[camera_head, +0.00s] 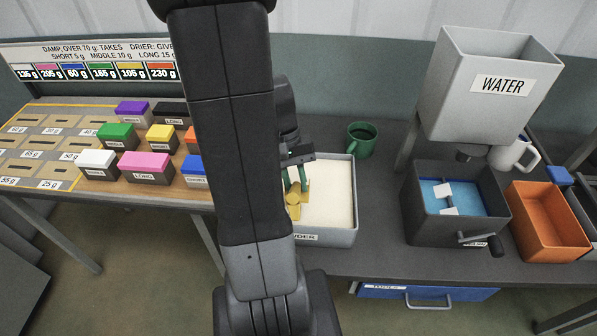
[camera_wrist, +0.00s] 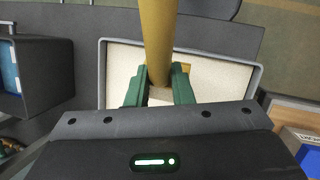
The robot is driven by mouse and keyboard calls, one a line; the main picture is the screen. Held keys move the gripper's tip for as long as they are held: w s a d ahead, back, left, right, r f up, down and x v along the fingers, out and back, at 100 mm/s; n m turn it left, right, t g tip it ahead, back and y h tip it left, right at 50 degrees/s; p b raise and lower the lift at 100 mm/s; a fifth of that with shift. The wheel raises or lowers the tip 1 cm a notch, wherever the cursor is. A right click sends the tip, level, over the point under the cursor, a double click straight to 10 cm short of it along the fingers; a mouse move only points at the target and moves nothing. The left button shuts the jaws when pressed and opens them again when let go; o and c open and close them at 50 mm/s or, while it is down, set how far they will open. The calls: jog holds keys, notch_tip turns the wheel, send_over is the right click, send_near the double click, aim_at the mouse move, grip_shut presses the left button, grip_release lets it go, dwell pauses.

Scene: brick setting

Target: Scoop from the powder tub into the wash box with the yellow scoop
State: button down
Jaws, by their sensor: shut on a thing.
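The powder tub (camera_head: 340,238) is a grey tray of white powder on the dark bench, its label partly hidden behind my arm. My gripper (camera_head: 296,186) has green fingers over the tub's left part. It is shut on the yellow scoop (camera_head: 294,205). In the wrist view the scoop's handle (camera_wrist: 158,40) stands between the green fingers (camera_wrist: 159,88), with the tub rim (camera_wrist: 102,75) around behind. The scoop's bowl is mostly hidden, so I cannot tell whether it holds powder. A dark box (camera_head: 425,222) with blue inside, white paddles and a crank, likely the wash box, stands to the right.
A grey WATER hopper (camera_head: 450,100) stands above and behind the dark box. A green mug (camera_head: 361,140) is behind the tub, and a white mug (camera_head: 511,155) and orange bin (camera_head: 545,225) are right. Coloured blocks (camera_head: 145,165) lie left. Bench between tub and dark box is clear.

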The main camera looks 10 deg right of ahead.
jog(key=shift+w+f, duration=0.2)
jog(key=shift+f, duration=1.1)
jog(key=shift+w+d+f+b, duration=0.1)
jog(key=shift+w+f+b, duration=0.15)
jog(key=shift+f+b, duration=0.65)
jog(key=shift+w+d+f+b, duration=0.1)
jog(key=shift+w+f+b, duration=0.1)
jog(key=shift+f+b, duration=0.65)
jog(key=shift+w+d+f+b, duration=0.1)
jog(key=shift+w+f+b, duration=0.15)
jog(key=shift+f+b, duration=0.65)
jog(key=w+f+t+b, duration=0.1)
jog(key=w+f+b, duration=0.1)
jog(key=b, duration=0.1)
jog(key=w+d+f+t+b, duration=0.1)
jog(key=w+f+b, duration=0.1)
jog(key=b, duration=0.1)
jog(key=w+f+t+b, duration=0.1)
jog(key=w+f+b, duration=0.1)
jog(key=b, duration=0.1)
jog(key=shift+w+d+f+h, duration=0.1)
jog(key=shift+d+f+h, duration=0.2)
jog(key=shift+f+h, duration=0.1)
jog(key=b, duration=0.1)
jog(key=w+t+b, duration=0.1)
jog(key=b, duration=0.1)
jog(key=shift+d+f+m, duration=0.15)
jog(key=shift+m, duration=0.15)
